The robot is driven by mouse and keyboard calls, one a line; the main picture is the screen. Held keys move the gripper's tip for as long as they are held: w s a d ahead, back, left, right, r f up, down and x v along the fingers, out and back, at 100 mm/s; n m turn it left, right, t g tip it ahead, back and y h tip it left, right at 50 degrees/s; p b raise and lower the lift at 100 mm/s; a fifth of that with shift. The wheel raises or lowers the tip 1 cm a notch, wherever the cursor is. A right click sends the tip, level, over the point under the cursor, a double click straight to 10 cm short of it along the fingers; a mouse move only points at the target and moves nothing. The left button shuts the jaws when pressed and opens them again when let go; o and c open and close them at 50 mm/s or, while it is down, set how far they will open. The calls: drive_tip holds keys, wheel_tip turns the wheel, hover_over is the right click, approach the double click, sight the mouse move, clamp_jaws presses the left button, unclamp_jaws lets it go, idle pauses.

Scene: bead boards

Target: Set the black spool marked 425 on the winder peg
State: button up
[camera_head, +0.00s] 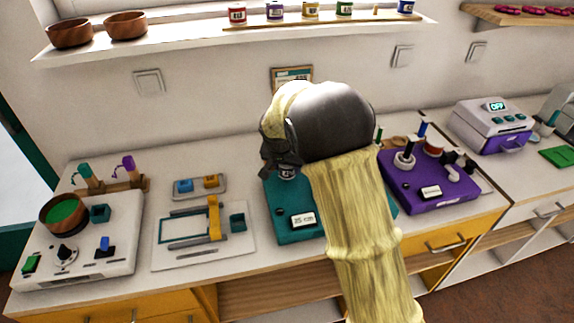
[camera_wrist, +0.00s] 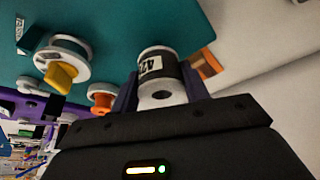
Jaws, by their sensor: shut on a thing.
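My gripper (camera_wrist: 160,95) is shut on a black spool (camera_wrist: 157,66) with white ends. Its white label is turned sideways and starts with what looks like 42; the rest is not clear. In the head view the spool (camera_head: 287,173) shows just below my gripper (camera_head: 283,168), above the teal board (camera_head: 280,222). The teal board (camera_wrist: 120,25) fills the background of the wrist view, with a white disc with a yellow knob (camera_wrist: 62,73) and an orange and white part (camera_wrist: 101,100) to the left of the spool. I cannot tell which part is the winder peg; my arm hides much of the board.
A purple board (camera_head: 465,193) with several spools and pegs stands right of the teal one. A white plate with a yellow bar (camera_head: 214,217) and a white unit with a wooden bowl (camera_head: 115,250) stand to the left. A shelf (camera_head: 190,37) runs along the wall.

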drive_tip(key=shift+f, duration=0.45)
drive_tip(key=shift+f+b, duration=0.35)
drive_tip(key=shift+b, duration=0.15)
drive_tip(key=shift+f, duration=0.35)
drive_tip(key=shift+f+b, duration=0.3)
drive_tip(key=shift+b, duration=0.1)
drive_tip(key=o, duration=1.1)
drive_tip(key=shift+r+p, duration=2.6)
drive_tip(key=shift+r, duration=0.95)
